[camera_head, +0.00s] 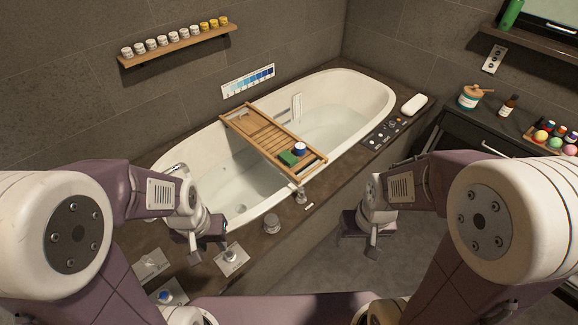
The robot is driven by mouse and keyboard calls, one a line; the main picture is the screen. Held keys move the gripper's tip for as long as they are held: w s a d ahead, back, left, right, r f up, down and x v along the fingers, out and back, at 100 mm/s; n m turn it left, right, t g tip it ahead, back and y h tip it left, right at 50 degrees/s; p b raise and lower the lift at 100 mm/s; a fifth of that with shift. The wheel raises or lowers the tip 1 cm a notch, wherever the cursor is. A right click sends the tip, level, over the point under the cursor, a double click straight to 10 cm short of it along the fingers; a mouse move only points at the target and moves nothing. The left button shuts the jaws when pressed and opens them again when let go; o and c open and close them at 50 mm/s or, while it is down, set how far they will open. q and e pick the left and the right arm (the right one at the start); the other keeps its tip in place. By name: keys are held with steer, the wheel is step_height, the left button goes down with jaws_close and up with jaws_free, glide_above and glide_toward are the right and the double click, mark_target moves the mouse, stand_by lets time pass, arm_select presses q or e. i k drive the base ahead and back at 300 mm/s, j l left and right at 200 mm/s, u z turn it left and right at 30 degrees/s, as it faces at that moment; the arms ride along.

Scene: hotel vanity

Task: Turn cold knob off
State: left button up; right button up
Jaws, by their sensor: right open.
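A blue-topped round knob (166,296) sits on a pale plate on the dark tub surround at the lower left, partly hidden by my arm; I cannot read its label. A silver knob on another pale plate (231,255) is to its upper right. A grey knob (271,222) stands by the tub rim. My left gripper (208,250) hangs just left of the silver knob's plate, its fingers apart, above and right of the blue-topped knob; contact is not visible. My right gripper (361,240) is open and empty, right of the tub surround and over the floor.
The bathtub (378,92) holds water, and a wooden tray (250,128) with a green block and a blue-and-white jar spans it. A metal spout (176,168) is at the tub's left end. A control panel (384,132) lies on the right surround. The dark cabinet stands at right.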

mark_target(164, 296)
steer(key=k+u, duration=0.1)
steer(key=u, duration=1.8)
